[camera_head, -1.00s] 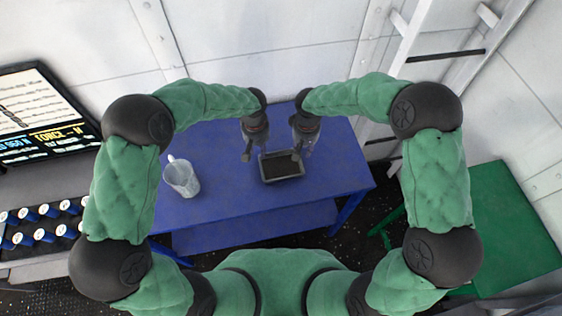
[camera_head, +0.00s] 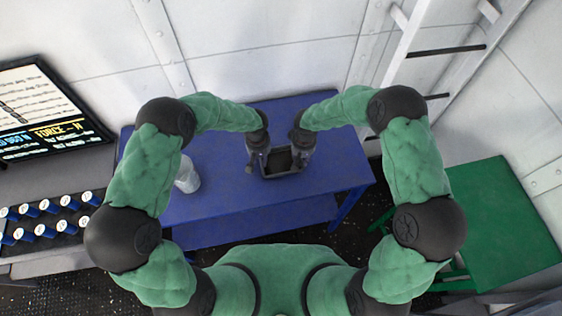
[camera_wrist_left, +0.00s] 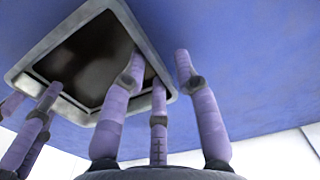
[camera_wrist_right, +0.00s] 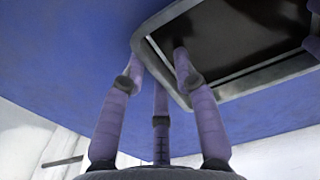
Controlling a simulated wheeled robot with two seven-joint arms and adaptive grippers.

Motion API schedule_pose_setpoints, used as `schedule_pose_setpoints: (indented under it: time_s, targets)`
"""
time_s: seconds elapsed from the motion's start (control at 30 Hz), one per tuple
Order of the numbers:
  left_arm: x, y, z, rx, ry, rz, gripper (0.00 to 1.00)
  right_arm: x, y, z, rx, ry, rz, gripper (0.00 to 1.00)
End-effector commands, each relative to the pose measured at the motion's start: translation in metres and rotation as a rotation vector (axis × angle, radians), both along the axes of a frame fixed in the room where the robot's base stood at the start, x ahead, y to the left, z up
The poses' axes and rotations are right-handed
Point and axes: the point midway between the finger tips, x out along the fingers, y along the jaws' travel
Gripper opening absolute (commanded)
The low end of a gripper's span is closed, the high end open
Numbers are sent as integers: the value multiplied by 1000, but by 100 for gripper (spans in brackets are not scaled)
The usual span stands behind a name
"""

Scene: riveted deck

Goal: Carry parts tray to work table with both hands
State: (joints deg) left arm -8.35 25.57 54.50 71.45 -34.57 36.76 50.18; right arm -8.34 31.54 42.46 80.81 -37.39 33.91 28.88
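The parts tray (camera_head: 283,174) is a small dark-bottomed tray with a grey rim on the blue table (camera_head: 225,200). My left gripper (camera_head: 256,163) is at its left side and my right gripper (camera_head: 301,157) at its right side. In the left wrist view the tray (camera_wrist_left: 28,75) has my left fingers (camera_wrist_left: 158,68) parted on either side of its rim. In the right wrist view the tray (camera_wrist_right: 270,70) has my right fingers (camera_wrist_right: 159,64) parted likewise. I cannot tell whether the fingers touch the rim. A green table (camera_head: 500,225) stands to the right; neither table is marked as the work table.
A pale cup (camera_head: 187,178) stands on the blue table left of the tray, partly behind my left arm. A ladder (camera_head: 415,60) leans at the back right. The green table top is clear.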

Motion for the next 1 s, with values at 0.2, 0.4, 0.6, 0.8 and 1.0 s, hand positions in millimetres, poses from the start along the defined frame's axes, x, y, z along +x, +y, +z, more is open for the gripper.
schedule_pose_setpoints:
  time_s: [0.2,0.4,0.6,0.8,1.0]
  targets:
    - [1,0,-5,-1,-2,1,30,0,0,-6,0,1,1,30]
    - [0,0,-5,-1,-1,1,30,0,0,-6,0,0,0,30]
    - [0,0,-5,-1,-1,0,0,0,0,-5,0,0,0,0]
    - [0,0,-5,-1,-1,0,0,0,0,-5,0,0,0,0]
    - [1,0,-3,-1,-2,0,0,0,0,-3,0,0,0,0]
